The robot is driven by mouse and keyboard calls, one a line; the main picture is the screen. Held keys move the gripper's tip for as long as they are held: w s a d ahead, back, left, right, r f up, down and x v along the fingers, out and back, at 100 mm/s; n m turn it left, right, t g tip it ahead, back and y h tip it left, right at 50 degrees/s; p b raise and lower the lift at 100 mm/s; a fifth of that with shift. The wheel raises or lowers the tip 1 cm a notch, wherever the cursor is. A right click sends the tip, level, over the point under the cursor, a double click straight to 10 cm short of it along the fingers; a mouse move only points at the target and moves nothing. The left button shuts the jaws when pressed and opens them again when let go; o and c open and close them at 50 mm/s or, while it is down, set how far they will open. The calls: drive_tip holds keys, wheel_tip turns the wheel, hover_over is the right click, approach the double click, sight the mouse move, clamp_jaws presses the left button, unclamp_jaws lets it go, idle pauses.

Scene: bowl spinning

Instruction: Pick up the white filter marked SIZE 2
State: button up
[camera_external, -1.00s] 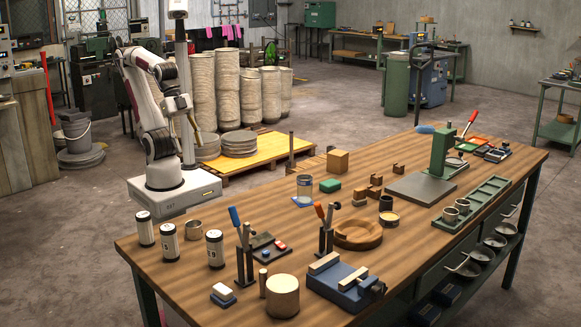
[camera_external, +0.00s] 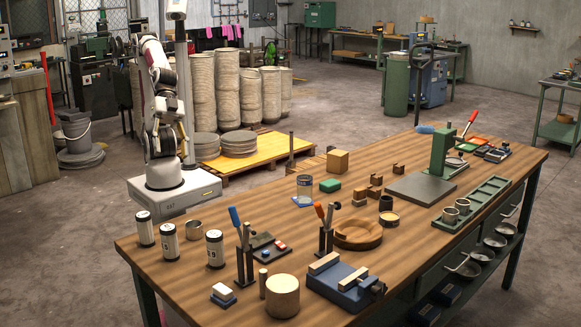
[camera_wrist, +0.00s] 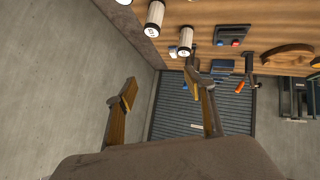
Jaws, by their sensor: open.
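Three white cylindrical filters with dark ends stand upright at the left end of the wooden table: a left one (camera_external: 145,229), a middle one (camera_external: 168,241) and a right one (camera_external: 215,249). Their size marks are too small to read. In the wrist view, a filter with a dark mark on its end (camera_wrist: 154,18) is at the top, another (camera_wrist: 185,41) is to its right, and a third is cut off by the top edge. My gripper (camera_wrist: 160,86) is open and empty, apart from the filters. In the external view it is beyond the table, by my arm's base.
Upright toggle clamps (camera_external: 242,255) stand to the right of the filters. The wooden table (camera_external: 190,280) has bare room in front of the filters. Stacked round discs (camera_external: 239,143) lie on a yellow pallet behind.

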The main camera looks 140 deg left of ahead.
drive_tip(key=w+d+n+t, duration=0.3)
drive_tip(key=w+d, duration=0.8)
drive_tip(key=d, duration=0.2)
drive_tip(key=w+d+f+n+t+y, duration=0.2)
drive_tip(key=d+f+n+y, duration=0.1)
drive_tip(key=d+f, duration=0.35)
drive_tip(key=n+y, duration=0.2)
drive_tip(key=y, duration=1.1)
approach(145, 229)
drive_tip(key=shift+s+a+r, duration=0.15)
drive_tip(key=shift+a+r, duration=0.05)
drive_tip(key=shift+a, duration=0.4)
drive_tip(key=shift+s+a+r, duration=0.15)
drive_tip(key=shift+a+r, duration=0.05)
drive_tip(key=shift+a, duration=0.35)
drive_tip(key=shift+w+a, duration=0.1)
drive_tip(key=shift+x, duration=1.15)
